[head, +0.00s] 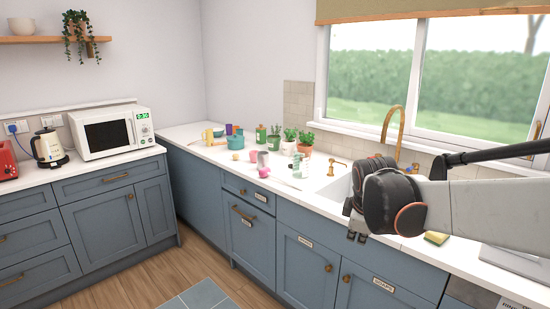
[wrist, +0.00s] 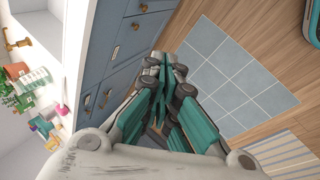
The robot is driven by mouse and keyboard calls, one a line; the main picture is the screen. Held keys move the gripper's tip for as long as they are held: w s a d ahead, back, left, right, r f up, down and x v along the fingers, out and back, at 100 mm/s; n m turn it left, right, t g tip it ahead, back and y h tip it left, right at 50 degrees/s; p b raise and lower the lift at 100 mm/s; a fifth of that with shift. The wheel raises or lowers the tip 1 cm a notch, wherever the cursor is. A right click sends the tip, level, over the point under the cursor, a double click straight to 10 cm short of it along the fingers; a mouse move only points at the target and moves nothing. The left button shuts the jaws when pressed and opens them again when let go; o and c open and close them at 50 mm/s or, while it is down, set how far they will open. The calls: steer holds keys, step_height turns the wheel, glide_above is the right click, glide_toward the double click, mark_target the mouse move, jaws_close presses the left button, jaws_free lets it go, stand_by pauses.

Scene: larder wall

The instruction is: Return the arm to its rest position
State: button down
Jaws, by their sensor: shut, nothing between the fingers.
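My gripper (head: 357,236) hangs at the end of my arm on the right of the head view, over the front edge of the counter by the sink. In the wrist view my gripper (wrist: 168,72) shows its teal-lined fingers brought together at the tips, with nothing between them. It points down past the blue cabinet fronts toward the floor. It appears apart from the cabinets and touches nothing that I can see.
The counter (head: 296,184) holds plants, cups and a yellow sponge (head: 436,238). A white microwave (head: 110,132), a kettle (head: 49,148) and a red toaster (head: 7,160) stand at left. A tap (head: 393,125) rises behind the sink. The floor (head: 150,270) is clear around a blue-grey mat (head: 198,299).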

steer(key=s+a+f+m+t+y, duration=0.1)
steer(key=s+m, duration=1.1)
steer(key=s, duration=1.3)
steer(key=shift+s+f+m+t, duration=0.15)
steer(key=shift+s+m+t, duration=0.05)
steer(key=shift+m+t, duration=0.25)
steer(key=shift+a, duration=0.1)
